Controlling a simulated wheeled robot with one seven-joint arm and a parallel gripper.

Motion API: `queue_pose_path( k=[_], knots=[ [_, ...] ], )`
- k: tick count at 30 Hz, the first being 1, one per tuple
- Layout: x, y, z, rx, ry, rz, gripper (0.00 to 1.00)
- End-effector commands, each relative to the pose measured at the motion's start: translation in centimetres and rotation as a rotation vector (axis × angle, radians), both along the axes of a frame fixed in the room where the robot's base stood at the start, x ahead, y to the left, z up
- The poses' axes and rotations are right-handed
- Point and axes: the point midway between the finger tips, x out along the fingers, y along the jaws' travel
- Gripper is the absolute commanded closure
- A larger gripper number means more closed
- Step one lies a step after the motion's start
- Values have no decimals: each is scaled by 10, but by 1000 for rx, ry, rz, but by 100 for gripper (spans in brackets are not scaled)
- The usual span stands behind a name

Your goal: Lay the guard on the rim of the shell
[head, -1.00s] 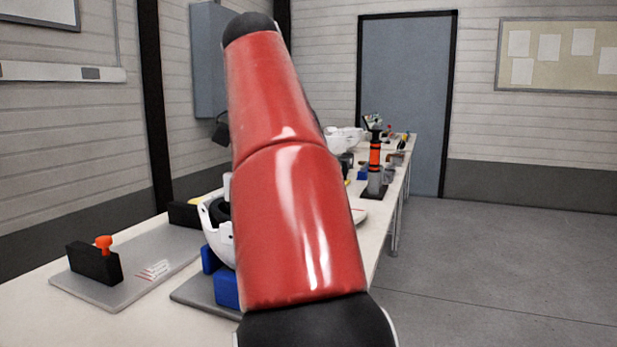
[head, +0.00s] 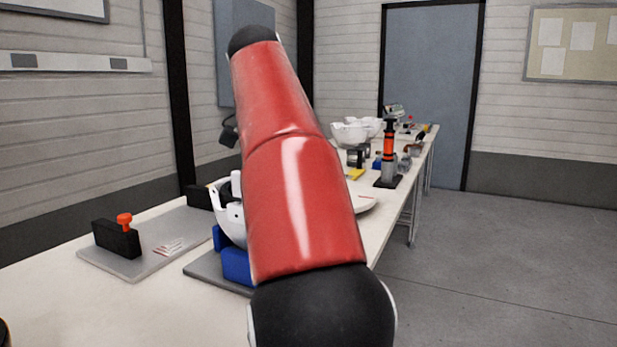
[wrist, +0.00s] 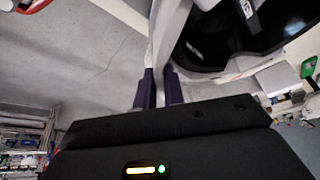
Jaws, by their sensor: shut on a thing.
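The white helmet shell (head: 231,222) with a dark inside stands on blue supports (head: 236,266) in the head view, partly hidden behind my red arm. In the wrist view, a dark hollow with a pale rim, which looks like the shell (wrist: 228,45), fills the upper right. My gripper (wrist: 159,72) has its two dark blue fingers close together on a pale strip, apparently the guard (wrist: 168,34), which runs up from the fingertips beside the dark hollow. I cannot tell whether the strip touches the rim. My gripper and the guard are hidden in the head view.
A grey mat (head: 125,265) at the left holds a black block (head: 116,239) with an orange knob and small pale strips. A black and orange cylinder (head: 389,150) and white bowl-like shells (head: 352,132) stand farther along the bench. Floor at the right is clear.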

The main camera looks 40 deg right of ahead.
Motion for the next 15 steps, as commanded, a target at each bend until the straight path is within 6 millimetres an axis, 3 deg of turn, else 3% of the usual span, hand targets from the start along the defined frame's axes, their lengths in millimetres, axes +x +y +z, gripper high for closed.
queue_pose_path(
  k=[15],
  knots=[
    [0, 0, -8, 0, 0, -1, 100]
  ],
)
